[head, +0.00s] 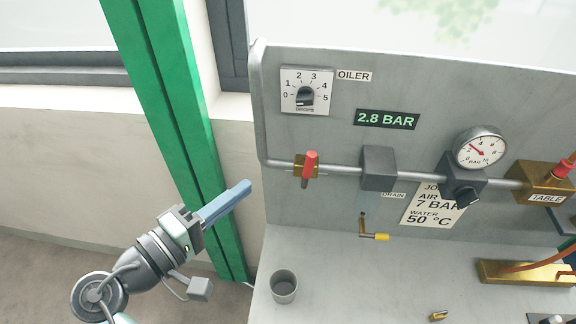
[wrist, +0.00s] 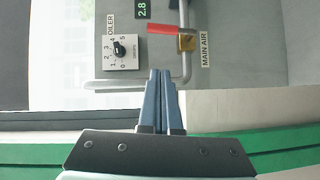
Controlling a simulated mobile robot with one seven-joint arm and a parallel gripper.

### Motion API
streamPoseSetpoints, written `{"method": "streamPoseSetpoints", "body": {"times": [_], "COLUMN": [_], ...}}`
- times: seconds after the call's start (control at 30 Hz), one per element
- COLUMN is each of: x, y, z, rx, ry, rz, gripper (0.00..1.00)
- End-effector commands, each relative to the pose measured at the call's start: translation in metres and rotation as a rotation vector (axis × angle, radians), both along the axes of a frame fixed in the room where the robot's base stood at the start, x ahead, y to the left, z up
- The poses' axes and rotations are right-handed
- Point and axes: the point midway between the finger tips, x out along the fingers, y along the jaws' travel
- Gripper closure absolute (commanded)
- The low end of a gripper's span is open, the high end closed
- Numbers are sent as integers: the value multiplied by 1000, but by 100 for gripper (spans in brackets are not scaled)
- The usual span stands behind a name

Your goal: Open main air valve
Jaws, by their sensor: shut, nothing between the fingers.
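The main air valve is a brass body (head: 300,166) with a red lever (head: 311,160), on the pipe at the panel's left side. The lever sticks up across the pipe. In the wrist view the brass body (wrist: 187,43) sits beside a MAIN AIR label (wrist: 205,50), and the red lever (wrist: 165,28) lies crosswise to the pipe. My gripper (head: 246,186) is shut and empty, left of the valve and apart from it, its blue fingers pointing toward the panel. Its fingertips (wrist: 160,73) also show in the wrist view.
The oiler dial (head: 306,90) is above the valve, with a 2.8 BAR display (head: 387,119) to its right. The pipe runs right past a gauge (head: 481,149) to a TABLE valve (head: 541,183). A grey cup (head: 284,288) stands below. A green post (head: 175,110) is behind my gripper.

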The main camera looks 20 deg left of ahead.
Motion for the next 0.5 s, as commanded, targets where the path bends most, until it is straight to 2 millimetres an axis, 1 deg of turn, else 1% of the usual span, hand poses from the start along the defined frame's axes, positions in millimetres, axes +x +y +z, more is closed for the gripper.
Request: {"method": "streamPoseSetpoints", "body": {"times": [0.03, 0.1, 0.3, 0.4, 0.5], "x": [12, 27, 67, 73, 78], "y": [-5, -9, -22, -37, -48], "z": [3, 3, 0, -3, -4], "rx": [-1, -1, 1, 2, 2], "ry": [1, 0, 0, 3, 2], "rz": [-5, -4, -3, -4, -2], "gripper": [100, 100, 100, 100, 100]}}
